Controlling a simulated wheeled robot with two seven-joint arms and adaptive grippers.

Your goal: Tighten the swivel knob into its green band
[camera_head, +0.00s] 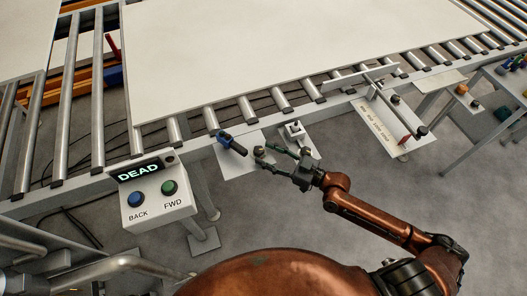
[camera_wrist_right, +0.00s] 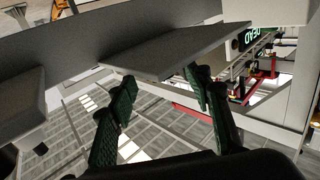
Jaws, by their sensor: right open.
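A small dark round knob (camera_head: 259,151) sits by the right edge of a pale plate (camera_head: 232,165) on the conveyor's near side. I take it for the swivel knob, but cannot be sure. I can make out no green band on it. My right gripper (camera_head: 276,150) is open, its dark green fingers beside the knob; I cannot tell whether they touch it. In the right wrist view the two fingers (camera_wrist_right: 160,88) stand apart with nothing held between them, below a grey plate (camera_wrist_right: 165,52).
A blue-and-black handle (camera_head: 231,143) is on the same plate. A small white switch block (camera_head: 296,131) stands just behind my gripper. A control box (camera_head: 158,198) reading DEAD stands left. A large white panel (camera_head: 270,50) lies on the rollers. Open floor shows at right.

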